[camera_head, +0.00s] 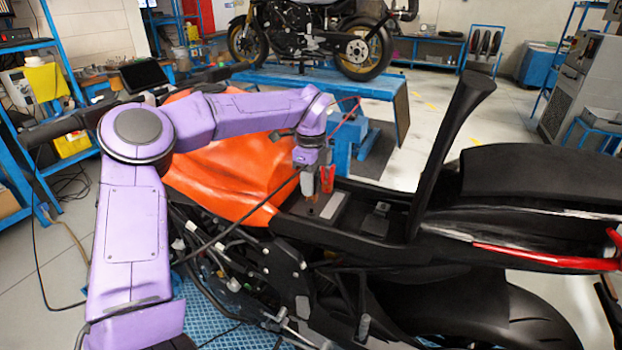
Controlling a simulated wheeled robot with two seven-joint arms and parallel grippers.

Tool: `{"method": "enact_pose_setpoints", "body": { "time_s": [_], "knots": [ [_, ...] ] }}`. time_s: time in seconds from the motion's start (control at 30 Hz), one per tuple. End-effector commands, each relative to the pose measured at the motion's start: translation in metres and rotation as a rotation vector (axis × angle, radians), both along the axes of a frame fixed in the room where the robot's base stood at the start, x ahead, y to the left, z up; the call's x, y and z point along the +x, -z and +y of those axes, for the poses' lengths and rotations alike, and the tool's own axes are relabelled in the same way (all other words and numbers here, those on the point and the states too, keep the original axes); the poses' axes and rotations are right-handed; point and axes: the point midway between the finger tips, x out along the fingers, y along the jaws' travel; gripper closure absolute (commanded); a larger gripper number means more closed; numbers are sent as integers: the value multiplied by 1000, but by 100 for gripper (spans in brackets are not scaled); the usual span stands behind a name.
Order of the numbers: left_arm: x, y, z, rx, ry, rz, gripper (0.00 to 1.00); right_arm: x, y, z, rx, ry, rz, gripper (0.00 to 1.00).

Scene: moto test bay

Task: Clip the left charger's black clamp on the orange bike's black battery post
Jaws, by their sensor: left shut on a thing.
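The orange bike (230,155) stands in front of me with its seat area open. Its battery (338,206) lies in the black bay behind the orange tank. My left gripper (310,192) points down over the front end of the battery and is shut on the black clamp, which its fingers mostly hide. A black cable runs from there down to the left. I cannot tell whether the clamp touches the black post. A red clamp (328,178) stands upright beside my gripper at the battery, with a red cable rising behind it. My right gripper is not in view.
The raised black seat part (455,135) stands upright right of the battery bay. The bike's tail (540,200) extends right. A blue lift table (340,82) carries another motorcycle (310,35) behind. A blue shelf rack (50,110) stands at left.

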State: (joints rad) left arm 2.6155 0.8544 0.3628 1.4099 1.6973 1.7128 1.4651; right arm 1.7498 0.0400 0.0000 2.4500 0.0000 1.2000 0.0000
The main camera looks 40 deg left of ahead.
Motion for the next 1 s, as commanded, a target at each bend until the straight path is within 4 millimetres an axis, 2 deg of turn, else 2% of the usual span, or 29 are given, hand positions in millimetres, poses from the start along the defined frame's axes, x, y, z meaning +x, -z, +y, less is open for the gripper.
{"method": "enact_pose_setpoints", "body": {
  "time_s": [0.1,0.3,1.0],
  "knots": [
    [0,16,0,0,0,0,97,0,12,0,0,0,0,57],
    [0,29,0,-1,-1,0,97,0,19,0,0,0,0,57],
    [0,29,0,-2,0,-2,97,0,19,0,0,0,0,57]
  ]
}}
